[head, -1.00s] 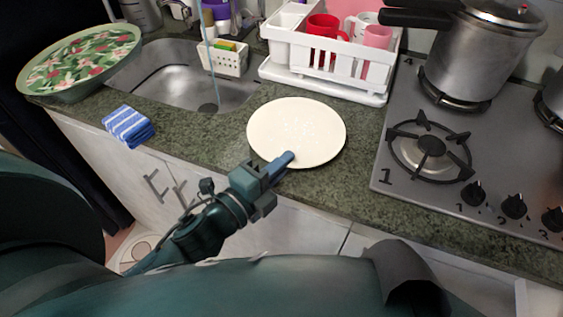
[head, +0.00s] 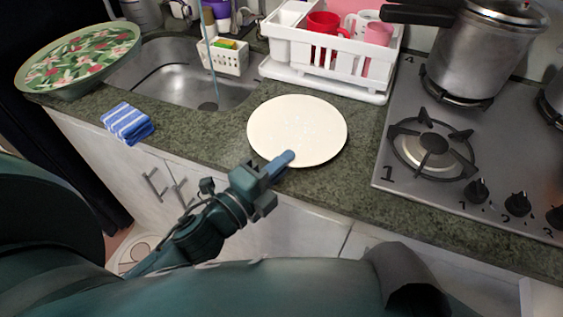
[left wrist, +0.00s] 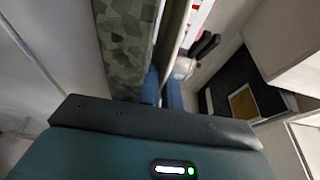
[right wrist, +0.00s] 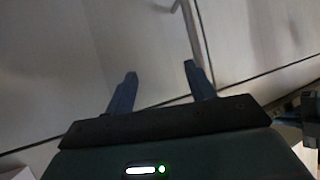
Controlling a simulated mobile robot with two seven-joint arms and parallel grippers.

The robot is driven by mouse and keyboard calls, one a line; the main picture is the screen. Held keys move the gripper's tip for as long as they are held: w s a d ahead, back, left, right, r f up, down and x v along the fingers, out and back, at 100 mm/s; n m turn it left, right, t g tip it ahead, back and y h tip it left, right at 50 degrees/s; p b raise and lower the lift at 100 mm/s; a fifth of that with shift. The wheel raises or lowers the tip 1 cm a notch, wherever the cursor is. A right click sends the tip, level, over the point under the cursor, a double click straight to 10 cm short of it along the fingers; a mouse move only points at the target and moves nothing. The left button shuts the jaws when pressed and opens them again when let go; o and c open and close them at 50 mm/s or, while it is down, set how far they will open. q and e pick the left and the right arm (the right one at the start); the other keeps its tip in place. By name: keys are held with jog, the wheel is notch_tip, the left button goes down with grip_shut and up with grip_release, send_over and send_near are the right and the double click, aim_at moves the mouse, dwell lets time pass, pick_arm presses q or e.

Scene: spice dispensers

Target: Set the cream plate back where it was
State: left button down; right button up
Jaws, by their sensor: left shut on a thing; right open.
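The cream plate (head: 298,122) is level over the stone counter, between the sink and the stove. My left gripper (head: 281,164) is shut on the plate's near rim, with one finger showing on top. In the left wrist view the plate shows edge-on as a thin strip (left wrist: 177,35) between the fingers (left wrist: 163,88). It lies close along the counter slab (left wrist: 126,40); whether it touches is hard to tell. My right gripper (right wrist: 161,75) is open and empty in front of pale cabinet doors; it is not clearly seen in the head view.
A white dish rack (head: 325,75) with red and pink mugs stands behind the plate. The stove (head: 400,170) with a pressure cooker (head: 478,55) is to the right. The sink (head: 180,75), a blue striped cloth (head: 128,124) and a floral tray (head: 80,60) are left. Bare counter (head: 215,140) lies left of the plate.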

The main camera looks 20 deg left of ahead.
pick_arm(q)
jog(key=shift+s+f, duration=0.15)
jog(key=shift+f, duration=0.75)
pick_arm(e)
jog(key=shift+f, duration=0.1)
pick_arm(q)
jog(key=c, duration=1.7)
grip_release()
jog(key=shift+o, duration=0.3)
jog(key=shift+r, duration=0.1)
jog(key=shift+o, duration=0.6)
notch_tip(320, 180, up, 11)
jog(key=p, duration=0.3)
jog(key=shift+r, duration=0.3)
pick_arm(e)
notch_tip(320, 180, up, 2)
jog(key=shift+s+d+r, duration=0.1)
